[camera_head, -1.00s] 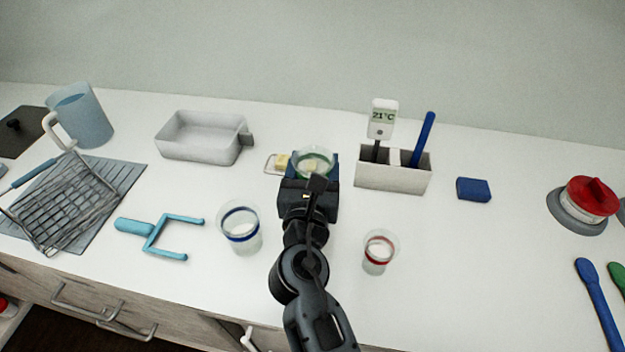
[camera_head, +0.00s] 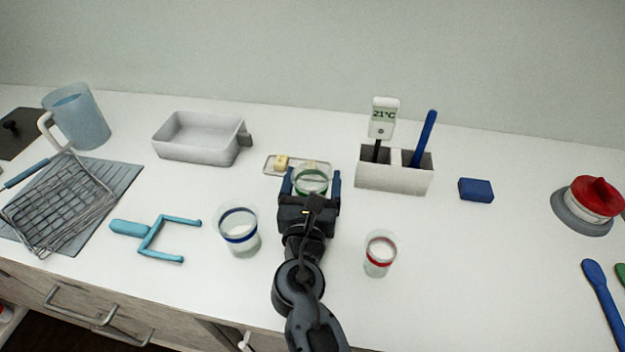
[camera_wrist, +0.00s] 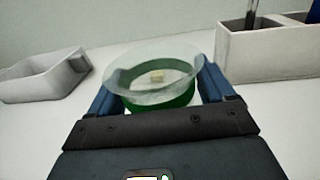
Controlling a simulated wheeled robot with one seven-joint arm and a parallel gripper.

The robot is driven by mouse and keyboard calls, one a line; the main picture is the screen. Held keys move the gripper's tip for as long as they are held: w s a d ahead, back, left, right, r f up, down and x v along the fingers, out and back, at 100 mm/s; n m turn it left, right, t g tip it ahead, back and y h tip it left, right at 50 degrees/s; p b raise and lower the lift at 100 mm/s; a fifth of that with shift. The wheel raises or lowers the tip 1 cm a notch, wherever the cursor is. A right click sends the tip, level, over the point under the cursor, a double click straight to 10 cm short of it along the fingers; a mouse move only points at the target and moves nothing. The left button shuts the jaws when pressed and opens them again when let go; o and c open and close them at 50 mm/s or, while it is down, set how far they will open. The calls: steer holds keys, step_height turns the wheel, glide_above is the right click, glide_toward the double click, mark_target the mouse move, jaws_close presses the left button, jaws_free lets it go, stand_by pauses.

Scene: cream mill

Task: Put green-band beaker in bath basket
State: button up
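The green-band beaker (camera_head: 312,180) is clear with a green band, and stands upright between the fingers of my gripper (camera_head: 311,184) in the head view. In the wrist view the green-band beaker (camera_wrist: 155,92) fills the space between both fingers of my gripper (camera_wrist: 162,97), which appear shut on its sides. A small pale piece shows through it. Its base is hidden, so I cannot tell whether it touches the counter. The wire bath basket (camera_head: 62,205), with a blue handle, is at the far left on a grey mat (camera_head: 112,178).
A blue-band beaker (camera_head: 238,236) stands left of my gripper and a red-band beaker (camera_head: 380,255) right. A butter dish (camera_head: 270,168) lies just behind. A light-blue forked tool (camera_head: 150,236), a white tray (camera_head: 195,140) and a blue jug (camera_head: 82,118) are leftward. A holder (camera_head: 392,178) stands right.

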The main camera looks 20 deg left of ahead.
steer(key=shift+o, duration=0.7)
steer(key=shift+r, duration=0.1)
